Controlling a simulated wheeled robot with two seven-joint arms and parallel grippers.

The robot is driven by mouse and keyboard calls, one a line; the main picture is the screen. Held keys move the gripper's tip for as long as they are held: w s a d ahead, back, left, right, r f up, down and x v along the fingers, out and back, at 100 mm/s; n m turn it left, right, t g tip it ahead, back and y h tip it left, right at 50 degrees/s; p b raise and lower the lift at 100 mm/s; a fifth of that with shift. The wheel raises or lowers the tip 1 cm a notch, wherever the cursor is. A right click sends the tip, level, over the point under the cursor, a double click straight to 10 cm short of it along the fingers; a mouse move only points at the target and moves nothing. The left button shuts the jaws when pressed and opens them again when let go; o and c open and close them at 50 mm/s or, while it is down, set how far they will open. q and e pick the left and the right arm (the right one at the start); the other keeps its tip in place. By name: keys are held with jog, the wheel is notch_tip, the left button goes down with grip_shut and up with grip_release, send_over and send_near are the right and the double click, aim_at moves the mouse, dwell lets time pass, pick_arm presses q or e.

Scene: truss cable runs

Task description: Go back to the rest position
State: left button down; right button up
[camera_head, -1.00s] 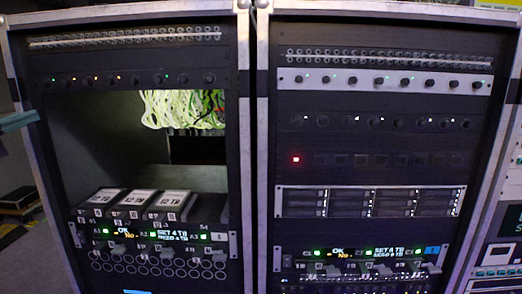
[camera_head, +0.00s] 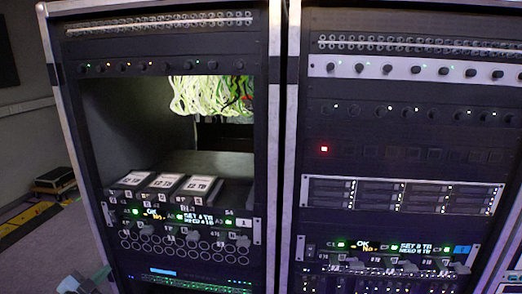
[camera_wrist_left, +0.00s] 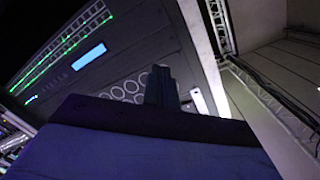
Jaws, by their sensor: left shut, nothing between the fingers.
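My left gripper (camera_head: 84,281) shows at the bottom left edge of the head view, low in front of the left rack (camera_head: 92,150). It is apart from the rack's drive bay and holds nothing. In the left wrist view its closed dark fingers (camera_wrist_left: 161,86) stand up in the middle, with a rack panel of round holes (camera_wrist_left: 125,90) behind them. My right gripper is in neither view.
Three labelled drives (camera_head: 164,182) sit in a row in the left rack, below a bundle of pale green cables (camera_head: 205,95). The right rack (camera_head: 400,150) stands close beside it. A black case (camera_head: 54,180) lies on the floor at left, with open floor around it.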

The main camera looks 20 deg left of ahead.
pick_arm(q)
jog(key=s+d+f+n+g+y, duration=0.1)
jog(key=s+f+g, duration=0.3)
jog(key=s+f, duration=0.55)
jog(key=s+f+n+g+y, duration=0.1)
jog(key=s+f+g, duration=0.4)
jog(key=f, duration=0.7)
jog(key=s+d+f+g, duration=0.1)
jog(key=s+f+g, duration=0.25)
jog(key=s, duration=0.75)
jog(key=s+f+g, duration=0.3)
jog(key=s+f, duration=0.2)
jog(key=s, duration=0.5)
jog(key=s+d+f+n+h, duration=0.15)
jog(key=d+f, duration=0.25)
jog(key=d, duration=0.9)
jog(key=d+f+h, duration=0.2)
jog(key=d+f, duration=0.1)
jog(key=d, duration=1)
jog(key=d+f+h, duration=0.2)
jog(key=d+f, duration=0.2)
jog(key=d, duration=0.9)
notch_tip(320, 180, down, 14)
jog(key=a+b, duration=0.1)
jog(key=b, duration=1.3)
jog(key=shift+s+a+r, duration=0.15)
jog(key=shift+a+r, duration=0.1)
jog(key=shift+a, duration=0.05)
